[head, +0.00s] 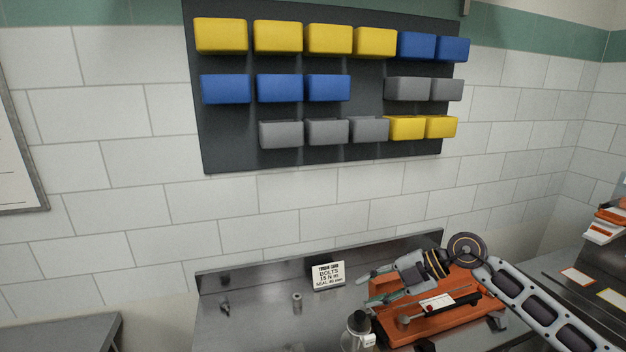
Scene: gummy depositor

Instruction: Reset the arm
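My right arm (532,302) comes in from the right edge over the metal bench. My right gripper (366,288) points left, its two fingers spread apart with nothing seen between them. It hangs above or in front of the left end of an orange tray (425,328); the exact height is hard to tell. My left arm and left gripper are not in view.
A white printed card (328,275) stands at the bench back. Small metal parts (297,303) lie left of it. A dark-capped bottle (358,330) stands at the front. Yellow, blue and grey bins (278,36) hang on the wall panel. The bench's left part is mostly clear.

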